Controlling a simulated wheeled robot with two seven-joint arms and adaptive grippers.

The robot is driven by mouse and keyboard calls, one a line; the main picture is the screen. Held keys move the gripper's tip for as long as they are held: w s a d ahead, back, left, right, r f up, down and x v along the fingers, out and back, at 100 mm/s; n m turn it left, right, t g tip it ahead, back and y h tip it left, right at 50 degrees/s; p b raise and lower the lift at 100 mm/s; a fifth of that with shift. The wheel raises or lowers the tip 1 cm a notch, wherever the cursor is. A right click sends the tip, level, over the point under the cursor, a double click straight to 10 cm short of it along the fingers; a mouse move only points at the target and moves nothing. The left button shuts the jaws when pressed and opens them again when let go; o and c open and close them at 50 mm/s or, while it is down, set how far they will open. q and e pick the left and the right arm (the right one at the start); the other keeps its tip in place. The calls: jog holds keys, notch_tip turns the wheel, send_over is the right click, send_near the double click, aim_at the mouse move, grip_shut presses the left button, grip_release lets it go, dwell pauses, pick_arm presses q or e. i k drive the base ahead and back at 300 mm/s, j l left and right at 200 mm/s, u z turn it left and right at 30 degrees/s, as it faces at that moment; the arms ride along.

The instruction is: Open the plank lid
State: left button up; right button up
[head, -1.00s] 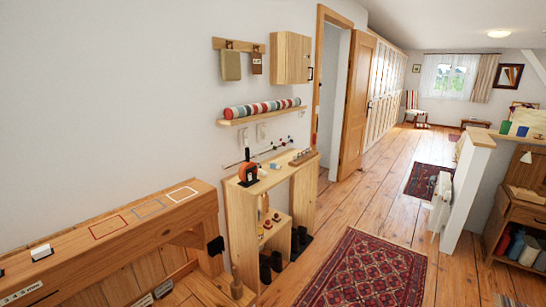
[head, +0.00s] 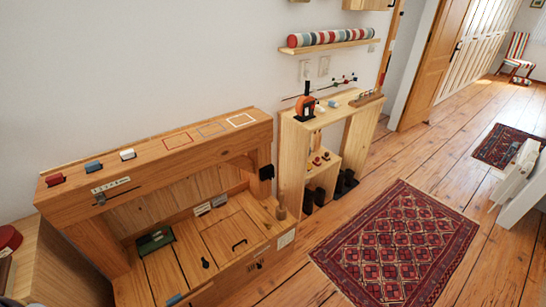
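What looks like the plank lid (head: 222,232) is a light wooden panel set in the floor of the wooden bench unit, in the lower middle of the head view. It lies flat and looks closed. A small black bar handle (head: 239,244) sits on it. A black keyhole-shaped piece (head: 205,263) is near its front left. Neither of my grippers is in view.
The unit's upper shelf (head: 150,157) holds small red, blue and white blocks and coloured outlines. A green box (head: 155,241) stands left of the panel. A shelf unit (head: 295,148) with boots is to the right. A patterned rug (head: 398,242) covers open floor.

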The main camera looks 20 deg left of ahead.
aim_at(226, 240)
jog(key=u, duration=1)
jog(key=i+l+u, duration=0.1)
jog(key=i+l, duration=0.6)
jog(key=l, duration=0.15)
